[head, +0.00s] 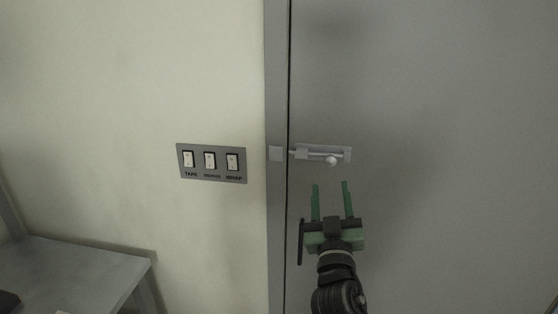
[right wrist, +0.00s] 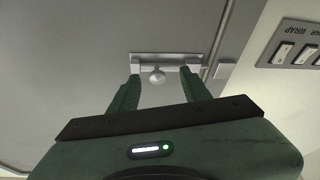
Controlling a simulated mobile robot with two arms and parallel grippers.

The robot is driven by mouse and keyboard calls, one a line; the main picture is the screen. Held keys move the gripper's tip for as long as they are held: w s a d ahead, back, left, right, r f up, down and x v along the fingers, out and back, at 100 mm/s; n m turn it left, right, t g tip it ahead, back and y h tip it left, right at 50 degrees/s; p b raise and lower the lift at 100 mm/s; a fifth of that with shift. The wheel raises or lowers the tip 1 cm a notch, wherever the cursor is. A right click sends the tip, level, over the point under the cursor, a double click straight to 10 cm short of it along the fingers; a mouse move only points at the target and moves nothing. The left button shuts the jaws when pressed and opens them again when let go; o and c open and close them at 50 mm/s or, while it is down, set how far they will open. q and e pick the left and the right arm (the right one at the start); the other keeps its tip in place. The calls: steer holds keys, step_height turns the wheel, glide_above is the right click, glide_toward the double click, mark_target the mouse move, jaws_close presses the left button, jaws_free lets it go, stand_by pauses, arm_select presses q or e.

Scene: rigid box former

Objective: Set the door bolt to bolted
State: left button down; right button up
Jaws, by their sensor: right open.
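The door bolt (head: 322,153) is a light grey sliding bolt on a plate on the grey door (head: 430,200), near the door's left edge. Its round knob (head: 331,161) sits toward the right part of the plate. The square keeper (head: 276,153) is on the door frame to the left, and the rod's tip appears short of it. My right gripper (head: 331,187) is green, open and empty, just below the bolt. In the right wrist view the knob (right wrist: 157,77) shows between the two fingers, beyond their tips, apart from them. My left gripper is not in view.
A switch panel (head: 212,163) with three white rocker switches is on the wall left of the frame. A dark vertical door handle (head: 300,243) stands beside my right gripper. A grey table (head: 75,270) is at lower left. The door right of the bolt is clear.

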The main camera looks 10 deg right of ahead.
mark_target(331, 164)
steer(key=w+r+p, duration=0.1)
steer(key=w, duration=0.1)
steer(key=w+d+r, duration=0.1)
steer(key=w+r, duration=0.1)
steer(key=w+r+p, duration=0.1)
steer(key=w, duration=0.1)
steer(key=shift+d+r+p, duration=0.15)
steer(key=shift+r+p, duration=0.2)
steer(key=shift+w+d+r, duration=0.1)
steer(key=shift+w, duration=0.25)
jaws_close()
stand_by(0.9)
